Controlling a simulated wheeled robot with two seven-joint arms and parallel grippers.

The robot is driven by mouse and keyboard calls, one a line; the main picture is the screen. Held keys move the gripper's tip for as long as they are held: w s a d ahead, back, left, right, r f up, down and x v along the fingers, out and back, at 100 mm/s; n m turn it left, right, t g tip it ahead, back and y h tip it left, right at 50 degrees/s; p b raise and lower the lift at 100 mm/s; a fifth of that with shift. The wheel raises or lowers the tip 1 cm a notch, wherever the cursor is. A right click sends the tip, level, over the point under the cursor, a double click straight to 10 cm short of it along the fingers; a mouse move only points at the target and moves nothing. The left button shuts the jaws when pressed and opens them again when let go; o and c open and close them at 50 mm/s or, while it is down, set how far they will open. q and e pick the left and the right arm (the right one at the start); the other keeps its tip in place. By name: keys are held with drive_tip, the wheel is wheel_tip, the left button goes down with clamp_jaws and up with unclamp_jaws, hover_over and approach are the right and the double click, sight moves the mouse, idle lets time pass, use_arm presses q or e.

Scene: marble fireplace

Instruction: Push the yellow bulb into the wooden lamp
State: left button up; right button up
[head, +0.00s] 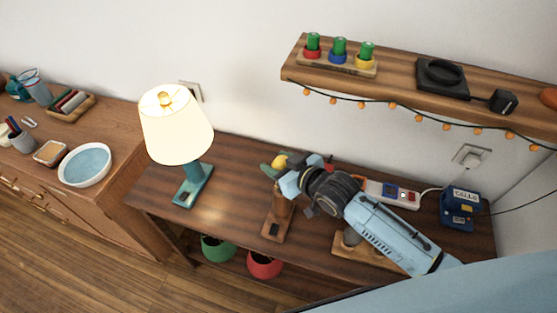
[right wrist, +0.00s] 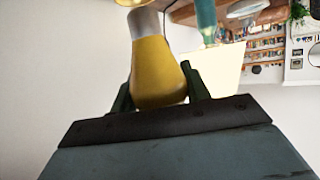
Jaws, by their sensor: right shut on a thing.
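The yellow bulb (head: 279,161) is between the fingers of my right gripper (head: 283,167). The right wrist view shows the bulb (right wrist: 158,72) up close, its yellow glass between the two dark green fingers and its pale grey cap pointing away from the gripper. The wooden lamp (head: 276,228) stands on the dark wooden table, with its base toward the front edge. My gripper and wrist are over its top and hide the socket. I cannot tell whether the bulb touches the lamp. My left gripper is not in view.
A lit teal lamp (head: 187,188) with a cream shade stands to the left. A power strip (head: 391,193) and a blue box (head: 460,208) are at the right. A wall shelf (head: 400,82) with a string of orange lights is above. A red pot (head: 264,264) is below.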

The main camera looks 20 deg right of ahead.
drive_tip(key=shift+p, duration=0.65)
idle(1.0)
drive_tip(key=shift+f+b, duration=0.95)
drive_tip(key=shift+f, duration=0.45)
idle(0.6)
drive_tip(key=shift+f+p, duration=0.25)
drive_tip(key=shift+p, duration=0.1)
idle(1.5)
drive_tip(key=o, duration=1.1)
drive_tip(key=shift+c, duration=0.2)
drive_tip(key=v, duration=1.3)
drive_tip(key=shift+s, duration=0.25)
